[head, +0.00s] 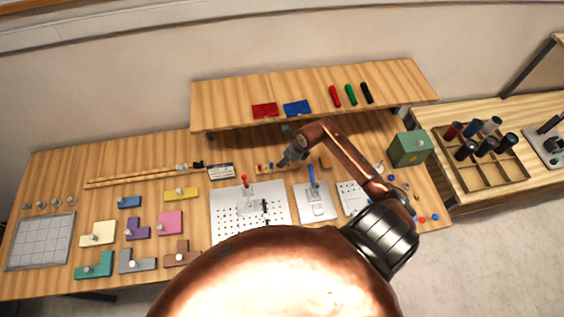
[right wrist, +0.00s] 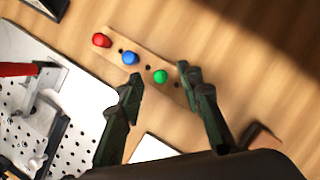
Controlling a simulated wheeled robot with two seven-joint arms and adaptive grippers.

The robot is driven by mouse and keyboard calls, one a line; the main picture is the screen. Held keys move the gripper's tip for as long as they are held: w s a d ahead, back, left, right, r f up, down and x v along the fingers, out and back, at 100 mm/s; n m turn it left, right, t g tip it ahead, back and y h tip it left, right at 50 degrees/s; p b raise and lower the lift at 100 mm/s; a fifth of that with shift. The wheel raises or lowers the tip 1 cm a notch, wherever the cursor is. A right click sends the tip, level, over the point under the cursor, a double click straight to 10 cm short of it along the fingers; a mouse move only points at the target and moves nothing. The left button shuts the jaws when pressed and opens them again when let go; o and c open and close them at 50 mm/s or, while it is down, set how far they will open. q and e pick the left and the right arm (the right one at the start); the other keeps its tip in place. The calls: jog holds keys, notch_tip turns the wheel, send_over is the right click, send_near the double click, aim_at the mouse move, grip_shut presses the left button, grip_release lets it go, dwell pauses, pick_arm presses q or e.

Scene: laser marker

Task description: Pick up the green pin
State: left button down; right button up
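The green pin (right wrist: 160,77) stands in a small wooden strip (right wrist: 118,40) with holes, at the end of a row beside a blue pin (right wrist: 129,58) and a red pin (right wrist: 102,40). My right gripper (right wrist: 160,84) is open, its two fingers on either side of the line to the green pin; whether the tips are level with it I cannot tell. In the head view my right gripper (head: 285,160) is over the table at the strip, and the pins there are tiny. My left gripper is not in view.
A white pegboard (head: 225,222) and a grey plate with a blue-handled tool (head: 318,212) lie in front of the strip. A raised shelf (head: 225,100) runs behind. A green box (head: 408,149) stands to the right. Coloured blocks lie to the left.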

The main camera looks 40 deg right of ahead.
jog(key=shift+x, duration=0.8)
jog(key=shift+f, duration=0.3)
jog(key=shift+s+r, duration=0.1)
grip_shut()
